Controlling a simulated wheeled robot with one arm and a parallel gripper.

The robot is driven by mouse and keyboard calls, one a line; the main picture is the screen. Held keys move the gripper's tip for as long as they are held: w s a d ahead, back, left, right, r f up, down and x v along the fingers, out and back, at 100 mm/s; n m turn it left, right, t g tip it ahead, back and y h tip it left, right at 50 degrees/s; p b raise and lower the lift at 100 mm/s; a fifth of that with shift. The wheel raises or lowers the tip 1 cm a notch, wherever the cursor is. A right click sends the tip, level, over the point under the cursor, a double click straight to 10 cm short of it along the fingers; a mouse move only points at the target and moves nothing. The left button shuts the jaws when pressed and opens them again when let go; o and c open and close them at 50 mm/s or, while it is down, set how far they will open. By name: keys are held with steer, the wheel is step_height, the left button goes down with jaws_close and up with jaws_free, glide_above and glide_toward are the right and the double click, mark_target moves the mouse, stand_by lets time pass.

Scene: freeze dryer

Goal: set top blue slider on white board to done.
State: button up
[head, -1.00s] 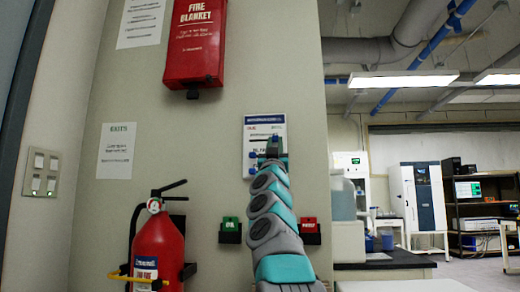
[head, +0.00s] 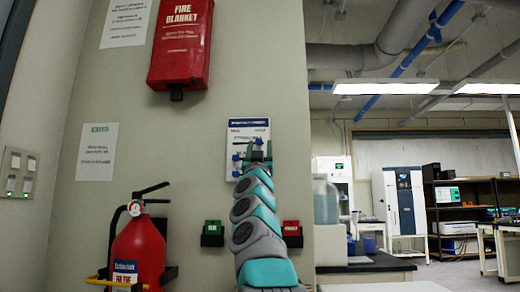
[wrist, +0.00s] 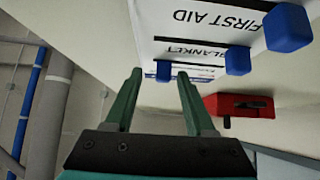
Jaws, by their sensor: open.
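The white board (head: 233,128) hangs on the wall, partly covered by my arm in the head view. In the wrist view the board (wrist: 190,27) is seen close and turned over, with FIRST AID and BLANKET rows. Three blue sliders show there: a large near one (wrist: 288,27), a middle one (wrist: 238,60), and the farthest one (wrist: 163,70), which appears to be the top slider. My gripper (head: 258,155) is open in front of the board. In the wrist view, the top slider shows between its fingertips; contact cannot be told.
A red fire blanket box (head: 181,45) hangs above left of the board. A fire extinguisher (head: 137,255) hangs lower left. Open room lies right of the wall's edge.

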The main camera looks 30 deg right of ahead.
steer(key=b+v, duration=0.5)
steer(key=v, duration=0.2)
steer(key=shift+s+a+f, duration=0.1)
steer(key=shift+f, duration=0.05)
stand_by(0.5)
